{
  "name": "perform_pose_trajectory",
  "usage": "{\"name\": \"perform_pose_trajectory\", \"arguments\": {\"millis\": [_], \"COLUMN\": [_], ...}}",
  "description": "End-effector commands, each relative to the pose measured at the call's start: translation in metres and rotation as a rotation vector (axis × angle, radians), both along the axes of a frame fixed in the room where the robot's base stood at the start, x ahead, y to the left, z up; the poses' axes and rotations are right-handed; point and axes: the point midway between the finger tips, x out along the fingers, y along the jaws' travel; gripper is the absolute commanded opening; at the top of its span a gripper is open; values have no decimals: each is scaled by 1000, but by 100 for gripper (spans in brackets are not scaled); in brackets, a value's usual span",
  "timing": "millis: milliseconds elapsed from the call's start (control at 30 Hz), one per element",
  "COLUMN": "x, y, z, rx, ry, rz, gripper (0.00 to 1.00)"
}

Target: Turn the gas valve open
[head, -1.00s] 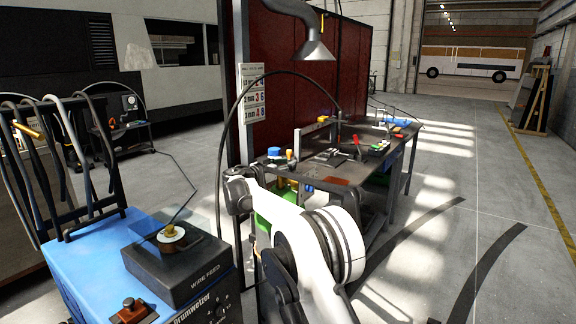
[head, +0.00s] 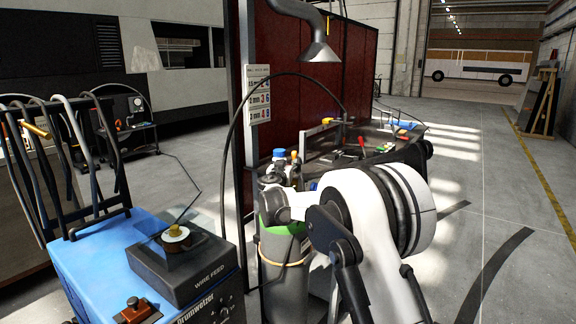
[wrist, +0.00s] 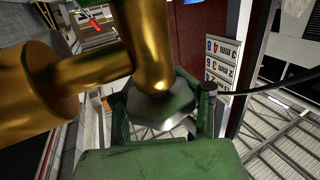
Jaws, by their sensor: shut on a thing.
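In the wrist view, my gripper (wrist: 162,106) has its greenish fingers on either side of a grey, faceted valve knob (wrist: 160,104) and is shut on it. The brass valve body (wrist: 150,45) rises from the knob in this turned view, with a thick brass branch to the left. In the head view, the gas cylinder (head: 284,290) stands upright with a grey body and green shoulder. My arm covers part of its top, so the valve and fingertips are not clear there. How far the knob is turned cannot be told.
A blue welding machine with a wire feed box (head: 185,268) stands left of the cylinder. A cluttered workbench (head: 405,155) is behind my arm, and a dark red screen (head: 340,75) is behind it. A black hose (head: 226,150) arches above the cylinder. Floor at right is open.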

Motion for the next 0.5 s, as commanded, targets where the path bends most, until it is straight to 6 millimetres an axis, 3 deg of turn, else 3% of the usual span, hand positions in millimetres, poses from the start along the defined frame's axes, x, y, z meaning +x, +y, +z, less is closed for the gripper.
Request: {"name": "perform_pose_trajectory", "arguments": {"millis": [433,467,500], "x": [-1,-1,-1], "y": [3,3,3], "z": [0,0,0], "rx": [0,0,0], "ry": [0,0,0], "rz": [16,16,16], "gripper": [6,34,39]}}
